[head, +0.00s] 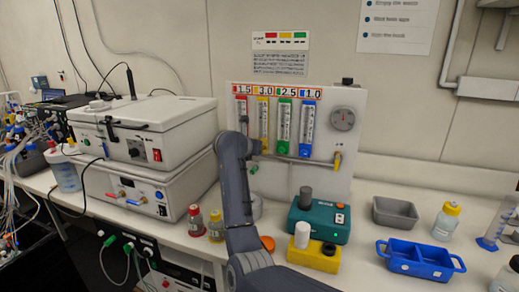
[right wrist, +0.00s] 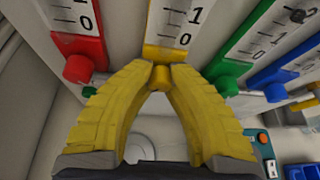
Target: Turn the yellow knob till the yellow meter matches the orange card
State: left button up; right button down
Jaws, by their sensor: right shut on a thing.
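The yellow meter (head: 264,122) is the second from the left of the upright meters on the white panel. The card above it (head: 265,90) reads 3.0 and has a yellow-orange edge. The yellow knob (right wrist: 161,78) is at the foot of that meter in the right wrist view. My right gripper (right wrist: 162,72) is shut on the yellow knob, one yellow finger on each side. In the head view my right arm hides most of this gripper and the knob. The meter's level is too small to read. My left gripper is not in view.
The red knob (right wrist: 78,69) and green knob (right wrist: 223,86) sit close on either side of my fingers. A dial gauge (head: 343,119) is at the panel's right. Below stand a teal device (head: 330,222), a yellow block (head: 322,262) and a blue tray (head: 425,266).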

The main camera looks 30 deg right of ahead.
jog(key=shift+f+m, duration=0.15)
jog(key=shift+m, duration=0.15)
dwell(0.4)
jog(key=c, duration=1.2)
grip_release()
jog(key=v, duration=1.2)
jog(key=shift+s+d, duration=0.1)
jog(key=shift+d, duration=0.05)
